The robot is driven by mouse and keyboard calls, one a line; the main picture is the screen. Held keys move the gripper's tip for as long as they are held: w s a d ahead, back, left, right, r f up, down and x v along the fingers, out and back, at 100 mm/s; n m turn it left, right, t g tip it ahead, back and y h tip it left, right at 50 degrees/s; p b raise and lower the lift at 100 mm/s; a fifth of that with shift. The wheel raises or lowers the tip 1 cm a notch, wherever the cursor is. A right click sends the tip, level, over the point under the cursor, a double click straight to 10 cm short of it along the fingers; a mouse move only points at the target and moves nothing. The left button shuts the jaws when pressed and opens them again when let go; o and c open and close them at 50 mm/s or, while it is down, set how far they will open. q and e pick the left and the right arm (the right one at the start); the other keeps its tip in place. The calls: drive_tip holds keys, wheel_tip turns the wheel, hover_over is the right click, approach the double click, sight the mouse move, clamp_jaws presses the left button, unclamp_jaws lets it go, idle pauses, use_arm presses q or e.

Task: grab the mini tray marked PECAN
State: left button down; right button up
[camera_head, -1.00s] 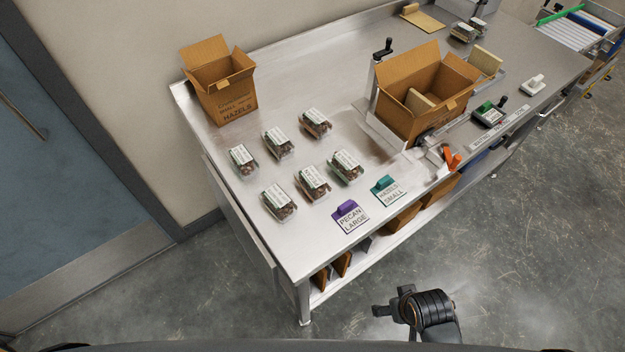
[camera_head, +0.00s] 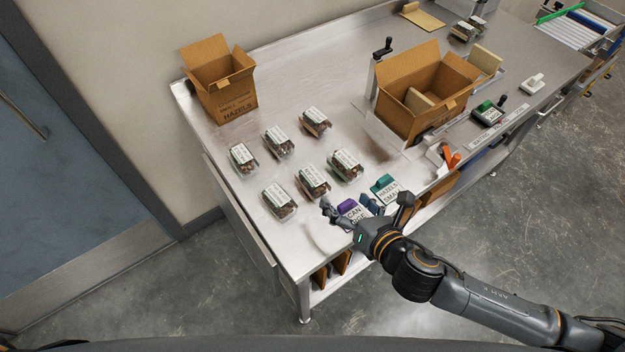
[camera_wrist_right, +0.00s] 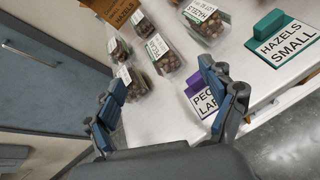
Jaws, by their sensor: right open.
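Several clear clamshell mini trays of nuts with white labels stand in two rows on the steel table. In the right wrist view one tray's label reads PECAN (camera_wrist_right: 160,54); it looks to be the middle tray of the front row in the head view (camera_head: 313,181). The tray to its right in the wrist view reads HAZELS (camera_wrist_right: 204,20). My right gripper (camera_head: 350,206) is open and empty, over the table's front edge, short of the front row. Its fingers also show in the wrist view (camera_wrist_right: 165,76), apart, with the PECAN tray beyond them. My left gripper is out of view.
A purple-topped PECAN LARGE sign (camera_head: 347,207) is partly hidden behind my right gripper. A green HAZELS SMALL sign (camera_head: 385,186) stands beside it. An open HAZELS carton (camera_head: 228,100) stands at the back left, another open carton (camera_head: 408,115) right of the trays.

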sight(317, 183)
drive_tip(key=n, duration=0.2)
drive_tip(key=f+n+y, duration=0.1)
drive_tip(key=n, duration=0.2)
drive_tip(key=shift+s+d+f+g, duration=0.15)
drive_tip(key=shift+s+g, duration=0.05)
drive_tip(key=shift+g, duration=0.1)
drive_tip(key=shift+f+n, duration=0.15)
drive_tip(key=shift+n, duration=0.25)
drive_tip(key=p+x, duration=0.1)
drive_tip(key=x, duration=0.7)
drive_tip(key=shift+a, duration=0.25)
drive_tip(key=shift+p+x, duration=0.35)
drive_tip(key=shift+x, duration=2.4)
drive_tip(key=shift+d+f+y, duration=0.1)
drive_tip(key=shift+y, duration=0.2)
drive_tip(key=shift+c, duration=0.4)
drive_tip(key=c, duration=1.2)
